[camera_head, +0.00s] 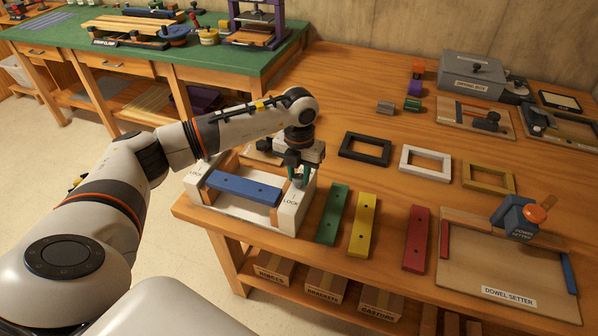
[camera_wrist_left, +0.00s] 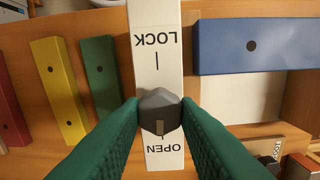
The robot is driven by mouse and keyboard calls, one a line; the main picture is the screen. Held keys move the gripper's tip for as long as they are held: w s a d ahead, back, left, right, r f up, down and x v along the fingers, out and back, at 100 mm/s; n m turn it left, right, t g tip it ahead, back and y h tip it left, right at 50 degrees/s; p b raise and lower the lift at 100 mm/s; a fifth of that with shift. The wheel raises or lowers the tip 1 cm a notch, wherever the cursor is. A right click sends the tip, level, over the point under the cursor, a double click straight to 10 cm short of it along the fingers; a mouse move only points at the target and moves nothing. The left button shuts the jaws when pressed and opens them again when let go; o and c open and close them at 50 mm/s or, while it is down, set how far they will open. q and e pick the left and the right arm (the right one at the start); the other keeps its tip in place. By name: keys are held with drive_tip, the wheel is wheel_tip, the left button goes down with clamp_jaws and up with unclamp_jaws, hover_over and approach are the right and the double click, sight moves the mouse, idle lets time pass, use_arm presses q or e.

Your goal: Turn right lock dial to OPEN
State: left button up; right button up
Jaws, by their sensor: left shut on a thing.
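The right lock dial (camera_wrist_left: 160,108) is a dark grey knob on a white strip marked LOCK (camera_wrist_left: 155,40) and OPEN (camera_wrist_left: 163,150). The tan mark on the knob lies on its OPEN side in the left wrist view. My left gripper (camera_head: 299,178) is shut on this dial, a green finger on each side of it. In the head view the gripper mostly hides the dial. The white lock block (camera_head: 291,212) stands at the right end of the fixture, beside a blue bar (camera_head: 243,188). My right gripper is out of view.
Green (camera_head: 332,214), yellow (camera_head: 362,224) and red (camera_head: 416,238) bars lie right of the fixture. Black (camera_head: 345,151), white (camera_head: 404,165) and yellow (camera_head: 467,178) frames lie behind them. A dowel setter board (camera_head: 470,262) is at the front right.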

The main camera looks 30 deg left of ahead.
sight(299, 177)
use_arm(q)
drive_tip(key=shift+w+a+r+n, duration=0.1)
drive_tip(key=shift+n, duration=0.4)
drive_tip(key=o, duration=1)
drive_tip(key=shift+c, duration=0.2)
wheel_tip(299, 177, up, 12)
drive_tip(key=shift+b, duration=0.45)
